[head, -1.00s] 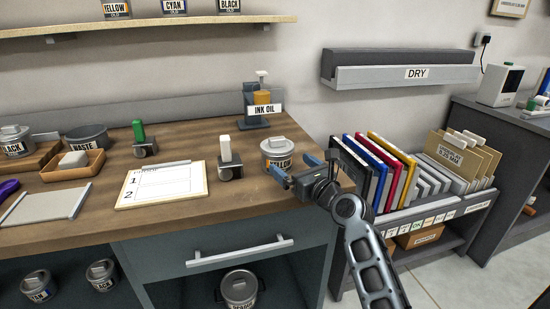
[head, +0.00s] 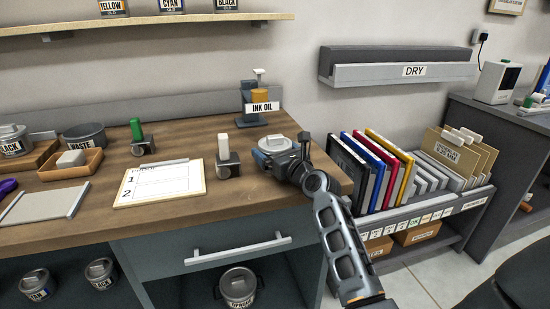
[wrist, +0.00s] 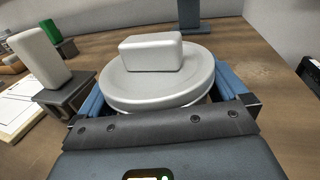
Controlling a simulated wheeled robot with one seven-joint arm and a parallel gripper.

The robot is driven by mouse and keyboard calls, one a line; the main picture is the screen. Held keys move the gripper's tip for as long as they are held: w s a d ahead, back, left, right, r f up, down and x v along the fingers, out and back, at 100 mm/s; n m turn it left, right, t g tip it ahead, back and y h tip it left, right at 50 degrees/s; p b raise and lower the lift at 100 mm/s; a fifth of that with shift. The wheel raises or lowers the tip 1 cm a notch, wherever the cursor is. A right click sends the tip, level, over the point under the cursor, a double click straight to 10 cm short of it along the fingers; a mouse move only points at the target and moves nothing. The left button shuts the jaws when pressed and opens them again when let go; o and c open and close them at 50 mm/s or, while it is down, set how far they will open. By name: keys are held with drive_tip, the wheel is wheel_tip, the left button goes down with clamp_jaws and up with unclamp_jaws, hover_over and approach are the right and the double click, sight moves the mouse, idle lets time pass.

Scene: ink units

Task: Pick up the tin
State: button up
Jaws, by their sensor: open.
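A grey tin with a round lid and a block-shaped knob stands upright on the wooden counter, in the head view (head: 278,143) near the right end and in the wrist view (wrist: 155,82) right in front of my palm. My gripper (head: 283,151) is low over the counter at the tin's near side. In the wrist view my gripper (wrist: 160,90) is open, with one blue finger on each side of the tin. I cannot tell whether either finger touches it. My gripper hides the tin's front and label in the head view.
A white-topped block on a dark stand (head: 226,155) is just left of the tin. The ink oil dispenser (head: 262,105) stands behind it. A numbered board (head: 160,184) lies further left. A rack of coloured panels (head: 385,170) is right of the counter.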

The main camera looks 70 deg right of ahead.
drive_tip(key=c, duration=1)
drive_tip(key=shift+r, duration=0.1)
drive_tip(key=shift+c, duration=0.4)
drive_tip(key=shift+r, duration=0.1)
